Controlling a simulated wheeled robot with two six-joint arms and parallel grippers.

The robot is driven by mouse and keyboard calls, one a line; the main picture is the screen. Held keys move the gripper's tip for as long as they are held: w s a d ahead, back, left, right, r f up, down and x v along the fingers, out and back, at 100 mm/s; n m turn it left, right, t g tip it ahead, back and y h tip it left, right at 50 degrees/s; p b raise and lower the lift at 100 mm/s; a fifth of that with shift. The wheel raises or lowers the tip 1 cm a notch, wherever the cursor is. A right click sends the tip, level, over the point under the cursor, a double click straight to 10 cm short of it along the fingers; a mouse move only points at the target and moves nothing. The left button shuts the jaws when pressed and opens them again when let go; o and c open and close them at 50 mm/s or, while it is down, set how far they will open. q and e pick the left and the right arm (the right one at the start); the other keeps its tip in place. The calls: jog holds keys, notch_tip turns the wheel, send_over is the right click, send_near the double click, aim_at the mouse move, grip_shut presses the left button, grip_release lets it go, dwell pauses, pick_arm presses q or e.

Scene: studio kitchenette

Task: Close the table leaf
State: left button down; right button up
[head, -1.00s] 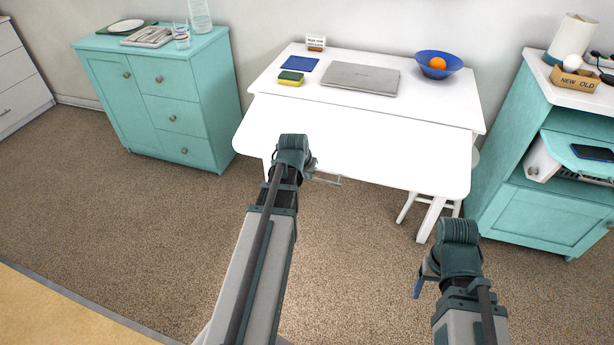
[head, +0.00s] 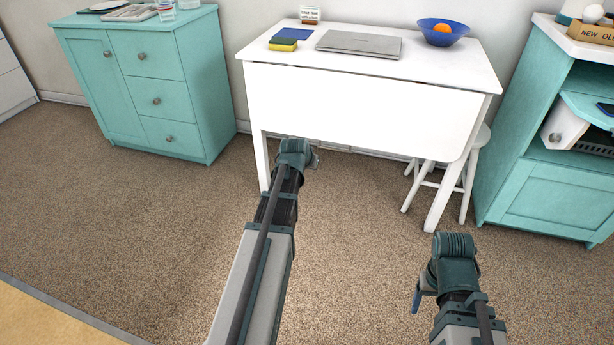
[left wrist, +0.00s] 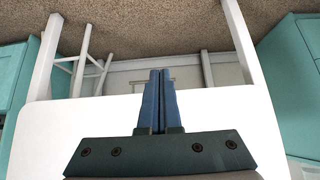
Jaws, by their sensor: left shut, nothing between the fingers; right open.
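The white table (head: 435,72) stands against the wall. Its front leaf (head: 350,108) hangs down steeply from the hinge line along the top's front edge. My left gripper (head: 314,160) is in front of the leaf near its lower edge, mostly hidden behind my wrist in the head view. In the left wrist view its blue fingers (left wrist: 158,100) are shut together with nothing between them, over the white leaf (left wrist: 50,140). Contact with the leaf cannot be told. My right gripper (head: 416,298) is open, low over the carpet at the right, largely hidden by its wrist.
A closed laptop (head: 358,44), a sponge (head: 283,45), a blue bowl (head: 444,40) and a small sign (head: 309,15) are on the tabletop. A white stool (head: 472,170) is under the table's right side. Teal cabinets stand left (head: 190,90) and right (head: 545,200). Carpet in front is clear.

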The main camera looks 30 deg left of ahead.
pick_arm(q)
jog(key=w+a+f+b, duration=0.2)
jog(key=w+f+b, duration=0.2)
jog(key=w, duration=0.6)
jog(key=w+a+f+b, duration=0.2)
jog(key=w+f+b, duration=0.3)
jog(key=w, duration=0.5)
jog(key=shift+a+f+t, duration=0.3)
jog(key=shift+a+f, duration=0.1)
jog(key=shift+f, duration=0.25)
pick_arm(e)
notch_tip(320, 180, down, 11)
pick_arm(q)
jog(key=shift+s, duration=0.2)
pick_arm(e)
jog(key=shift+f, duration=0.1)
pick_arm(q)
jog(key=s+d+f+b, duration=0.1)
jog(key=s, duration=0.5)
jog(key=s+d+f+b, duration=0.2)
jog(key=s, duration=0.5)
pick_arm(e)
jog(key=f, duration=0.1)
jog(key=a+f, duration=0.1)
jog(key=f, duration=0.1)
jog(key=shift+s, duration=0.2)
pick_arm(q)
jog(key=shift+d, duration=0.1)
